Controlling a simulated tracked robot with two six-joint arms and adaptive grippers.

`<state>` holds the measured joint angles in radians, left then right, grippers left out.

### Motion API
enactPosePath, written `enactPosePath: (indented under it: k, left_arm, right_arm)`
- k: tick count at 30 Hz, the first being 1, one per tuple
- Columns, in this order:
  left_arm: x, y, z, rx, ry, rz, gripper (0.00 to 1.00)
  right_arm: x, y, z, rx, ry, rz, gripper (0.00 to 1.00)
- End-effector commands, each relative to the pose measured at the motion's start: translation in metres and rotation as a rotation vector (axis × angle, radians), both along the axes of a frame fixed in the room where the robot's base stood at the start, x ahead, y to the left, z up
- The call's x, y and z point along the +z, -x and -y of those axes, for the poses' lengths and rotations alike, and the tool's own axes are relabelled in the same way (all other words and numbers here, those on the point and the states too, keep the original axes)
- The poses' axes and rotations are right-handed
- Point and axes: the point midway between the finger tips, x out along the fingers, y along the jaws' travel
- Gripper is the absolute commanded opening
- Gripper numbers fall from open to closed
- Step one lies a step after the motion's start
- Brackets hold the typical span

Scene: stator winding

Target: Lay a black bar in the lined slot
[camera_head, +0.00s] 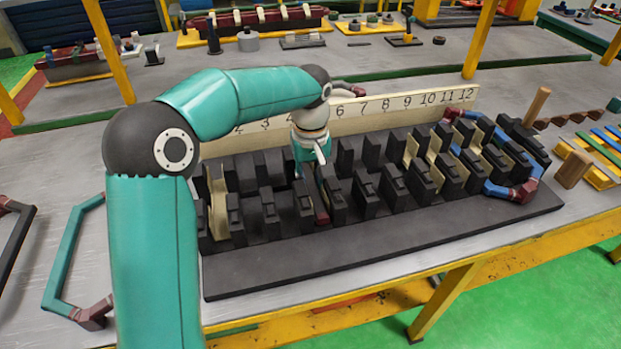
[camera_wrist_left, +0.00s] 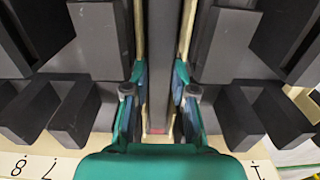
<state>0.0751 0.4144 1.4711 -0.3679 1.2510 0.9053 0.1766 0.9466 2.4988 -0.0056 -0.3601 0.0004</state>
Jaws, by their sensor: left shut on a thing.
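The slotted black block (camera_head: 380,230) lies across the table, with a numbered cream board (camera_head: 400,104) behind its teeth. My left gripper (camera_head: 308,165) reaches down into the middle of the block, among the teeth near the low numbers. In the left wrist view, its fingers (camera_wrist_left: 158,105) are shut on a black bar (camera_wrist_left: 160,50). Cream liner (camera_wrist_left: 187,30) edges show on both sides of the bar, between dark teeth. The bar lines up with this slot; its depth is unclear. A dark red bit (camera_head: 321,217) shows at the slot's near end. My right gripper is not in view.
A blue coil (camera_head: 510,190) sits in the block's right end. Wooden pegs (camera_head: 573,168) stand to the right. A green bent bar (camera_head: 66,245) and a black bent bar (camera_head: 17,240) lie at left. Other cream liners (camera_head: 217,205) stand in some slots.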

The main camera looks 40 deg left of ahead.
Motion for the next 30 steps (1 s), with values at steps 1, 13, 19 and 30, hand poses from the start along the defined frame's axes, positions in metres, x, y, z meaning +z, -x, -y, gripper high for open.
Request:
enactPosePath:
  k: [1,13,19,30]
  left_arm:
    - [0.0002,-0.0001,0.0000,0.000,0.000,0.000,0.00]
    - [0.0003,-0.0001,0.0000,0.000,0.001,0.001,0.00]
    - [-0.0005,-0.0001,0.0000,0.000,0.001,0.001,0.33]
    - [-0.0011,0.0001,0.0002,0.000,0.001,-0.001,0.54]
  right_arm:
    - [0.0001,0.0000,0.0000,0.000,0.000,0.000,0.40]
    - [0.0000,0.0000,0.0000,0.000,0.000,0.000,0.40]
    - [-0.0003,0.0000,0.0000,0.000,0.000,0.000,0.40]
    - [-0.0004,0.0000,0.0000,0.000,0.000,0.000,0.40]
